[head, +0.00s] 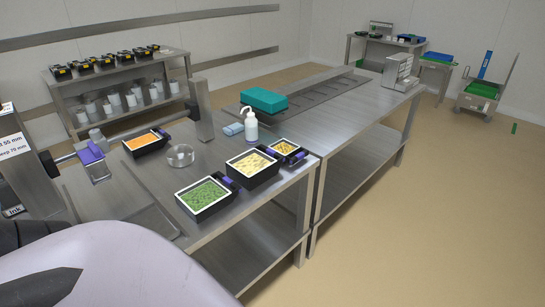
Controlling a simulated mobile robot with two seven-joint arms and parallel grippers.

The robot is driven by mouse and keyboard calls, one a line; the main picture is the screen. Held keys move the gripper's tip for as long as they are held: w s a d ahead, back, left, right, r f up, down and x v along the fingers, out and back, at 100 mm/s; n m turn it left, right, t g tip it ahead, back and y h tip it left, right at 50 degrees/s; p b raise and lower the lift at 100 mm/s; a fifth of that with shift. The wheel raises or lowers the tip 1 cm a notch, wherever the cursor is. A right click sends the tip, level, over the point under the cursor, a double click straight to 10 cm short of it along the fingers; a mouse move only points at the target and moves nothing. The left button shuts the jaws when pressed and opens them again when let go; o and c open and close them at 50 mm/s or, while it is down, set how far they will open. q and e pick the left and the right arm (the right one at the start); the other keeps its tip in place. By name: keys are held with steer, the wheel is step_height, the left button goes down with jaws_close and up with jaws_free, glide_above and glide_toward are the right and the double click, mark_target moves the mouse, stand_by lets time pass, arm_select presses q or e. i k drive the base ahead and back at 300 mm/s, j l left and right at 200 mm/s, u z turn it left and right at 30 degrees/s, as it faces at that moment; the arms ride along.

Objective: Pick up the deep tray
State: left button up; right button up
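Several black trays with food stand on the near steel table. One holds green pieces, the green-filled tray (205,216) near the front edge. Another, the pale-filled tray (256,183), stands to its right and further back. An orange-filled tray (148,152) stands at the back left. A smaller tray with yellow-orange pieces (287,149) stands at the right edge. I cannot tell from here which tray is the deep one. Neither gripper shows; only pale and dark parts of my body appear at the lower left.
A clear round dish (180,155), a white pump bottle (251,127) and a folded blue cloth (233,129) are among the trays. A metal frame with a purple part (92,155) stands at left. A teal block (264,99) lies behind.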

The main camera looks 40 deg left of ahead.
mark_target(253, 168)
steer(key=i, duration=1.2)
steer(key=i+l+u, duration=0.1)
steer(key=i+u, duration=0.15)
steer(key=i, duration=0.85)
steer(key=i+z, duration=0.15)
steer(key=i, duration=0.25)
steer(key=i+j+z, duration=0.2)
steer(key=i, duration=0.15)
steer(key=z, duration=6.35)
